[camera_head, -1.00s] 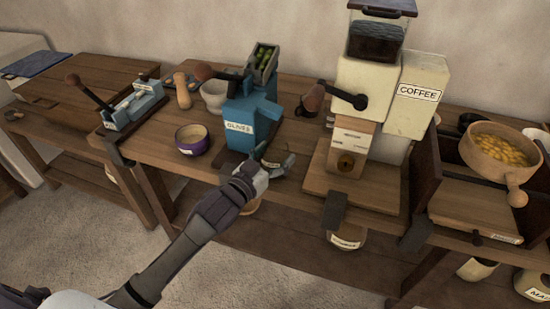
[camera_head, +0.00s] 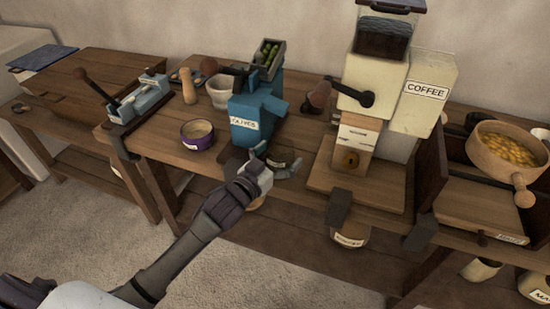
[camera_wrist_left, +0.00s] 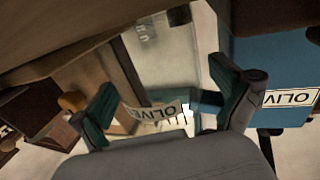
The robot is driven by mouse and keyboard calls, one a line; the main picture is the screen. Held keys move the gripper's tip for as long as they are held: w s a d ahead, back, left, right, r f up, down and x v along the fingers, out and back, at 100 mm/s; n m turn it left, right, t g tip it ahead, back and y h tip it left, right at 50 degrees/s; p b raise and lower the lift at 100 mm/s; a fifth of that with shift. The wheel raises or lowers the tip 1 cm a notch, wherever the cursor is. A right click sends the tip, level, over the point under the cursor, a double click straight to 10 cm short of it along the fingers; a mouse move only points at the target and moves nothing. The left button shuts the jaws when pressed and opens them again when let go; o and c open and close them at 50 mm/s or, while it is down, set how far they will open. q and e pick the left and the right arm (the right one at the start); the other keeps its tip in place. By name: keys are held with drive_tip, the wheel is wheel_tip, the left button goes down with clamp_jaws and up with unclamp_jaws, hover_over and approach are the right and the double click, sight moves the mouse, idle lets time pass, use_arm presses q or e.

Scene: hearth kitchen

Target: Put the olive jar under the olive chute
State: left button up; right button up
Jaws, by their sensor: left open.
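The blue olive machine (camera_head: 262,98) stands on the wooden bench, its label (camera_head: 244,123) facing me and green olives in its top hopper (camera_head: 268,55). My left gripper (camera_head: 278,168) is open just in front of the machine's base. A small jar (camera_head: 283,158) shows at its fingers, largely hidden by them. Contact between fingers and jar cannot be told. My right gripper is not in view.
A purple bowl (camera_head: 198,135) and a pale mortar (camera_head: 221,93) stand left of the machine. The cream coffee grinder (camera_head: 375,85) stands to its right on a wooden base. A lever press (camera_head: 138,98) is farther left. A bowl of yellow pieces (camera_head: 505,150) is at far right.

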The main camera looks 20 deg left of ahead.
use_arm(q)
drive_tip(key=v, duration=1.2)
drive_tip(key=s+a+f+n+g+y, duration=0.1)
drive_tip(key=s+a+f+g+y, duration=0.15)
drive_tip(key=f, duration=0.95)
drive_tip(key=s+a+f+g+y, duration=0.1)
drive_tip(key=s+a+f+g, duration=0.15)
drive_tip(key=f, duration=0.95)
drive_tip(key=s+a+f+n+g+y, duration=0.1)
drive_tip(key=s+f+g, duration=0.15)
drive_tip(key=f, duration=0.85)
drive_tip(key=s+f+g, duration=0.4)
drive_tip(key=s+f, duration=0.8)
drive_tip(key=f, duration=0.1)
drive_tip(key=s+d+f+g, duration=0.1)
drive_tip(key=s+f+g, duration=0.15)
drive_tip(key=s, duration=0.45)
drive_tip(key=s+d+f+m+g, duration=0.1)
drive_tip(key=s+f, duration=0.2)
drive_tip(key=s, duration=0.3)
drive_tip(key=s+d+f+g, duration=0.1)
drive_tip(key=s+f, duration=0.2)
drive_tip(key=s, duration=0.4)
drive_tip(key=shift+y, duration=0.35)
wheel_tip(320, 180, up, 6)
drive_tip(key=p, duration=0.5)
drive_tip(key=shift+p, duration=0.3)
drive_tip(key=shift+c, duration=0.2)
